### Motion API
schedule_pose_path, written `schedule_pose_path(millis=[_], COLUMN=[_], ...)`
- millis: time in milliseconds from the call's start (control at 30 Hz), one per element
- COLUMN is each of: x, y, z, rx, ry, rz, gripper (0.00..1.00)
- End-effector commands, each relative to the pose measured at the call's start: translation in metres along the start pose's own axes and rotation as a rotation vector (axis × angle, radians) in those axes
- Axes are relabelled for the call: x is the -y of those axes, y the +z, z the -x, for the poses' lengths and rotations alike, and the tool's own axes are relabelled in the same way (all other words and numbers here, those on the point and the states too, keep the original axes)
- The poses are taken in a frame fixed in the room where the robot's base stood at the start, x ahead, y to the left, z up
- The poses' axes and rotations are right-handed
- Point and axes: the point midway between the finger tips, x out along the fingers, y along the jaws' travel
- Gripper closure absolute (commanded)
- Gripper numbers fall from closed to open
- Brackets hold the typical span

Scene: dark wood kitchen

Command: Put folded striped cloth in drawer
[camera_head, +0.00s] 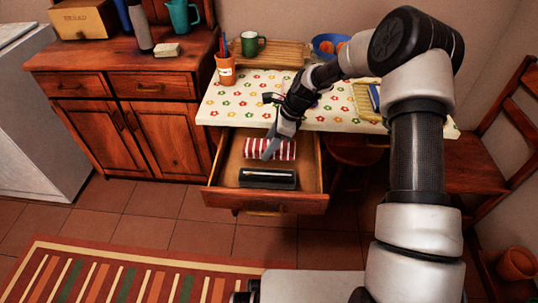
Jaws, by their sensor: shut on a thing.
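The folded red-and-white striped cloth (284,150) is inside the open drawer (312,205) of the table, toward the back of the compartment. The gripper hides some of the cloth. I cannot tell whether the cloth touches the drawer bottom. A black cylindrical object (267,179) lies near the drawer front, apart from the cloth.
The table (230,108) has a flowered cloth, with an orange cup (225,69), a green mug (250,44) and a blue bowl (323,40) on top. A wooden cabinet (110,125) stands left. A chair (490,150) stands right. The drawer's left floor is bare.

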Motion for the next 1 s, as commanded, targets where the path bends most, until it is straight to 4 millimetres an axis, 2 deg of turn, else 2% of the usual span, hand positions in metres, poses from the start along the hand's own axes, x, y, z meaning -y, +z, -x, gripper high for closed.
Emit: schedule_pose_path(millis=[300, 633, 667, 733, 1000], x=[0.000, 0.000, 0.000, 0.000, 0.000], y=[-0.016, -0.017, -0.017, -0.017, -0.017], z=[-0.035, -0.037, -0.036, -0.036, -0.036], rx=[0.000, -0.001, -0.001, -0.001, -0.001], ry=[0.001, -0.001, -0.001, -0.001, -0.001], rz=[0.000, 0.002, 0.002, 0.002, 0.002], gripper=[0.76, 0.76, 0.47, 0.35, 0.33])
